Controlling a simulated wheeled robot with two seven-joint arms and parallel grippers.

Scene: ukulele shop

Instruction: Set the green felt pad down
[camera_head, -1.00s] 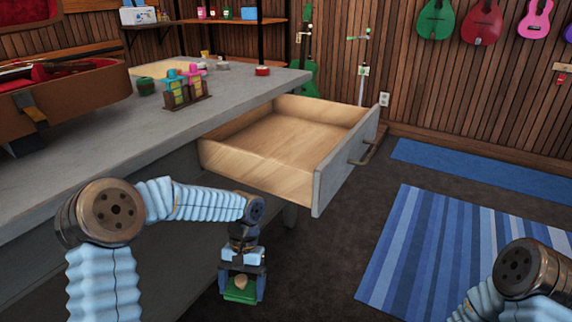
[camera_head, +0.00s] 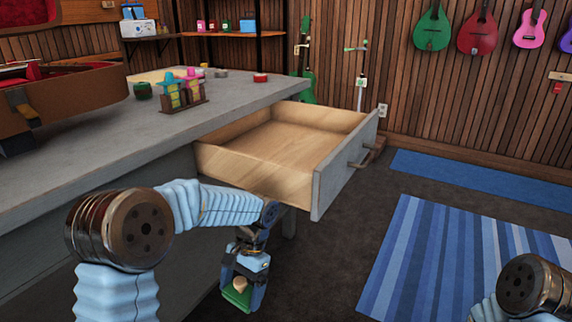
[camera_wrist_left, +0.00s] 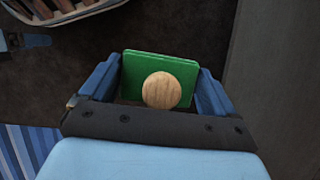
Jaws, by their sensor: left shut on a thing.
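The green felt pad (camera_head: 234,299) has a round wooden knob (camera_head: 240,284) on it. My left gripper (camera_head: 243,288) is shut on the pad and holds it in the air below the open drawer, beside the counter. In the left wrist view the pad (camera_wrist_left: 134,73) sits between the two blue fingers, with the wooden knob (camera_wrist_left: 161,90) facing the camera. My right gripper is out of view; only part of that arm shows at the lower right.
The wooden drawer (camera_head: 344,178) is pulled out and its inside is empty. A striped blue rug (camera_head: 440,260) lies on the floor at right.

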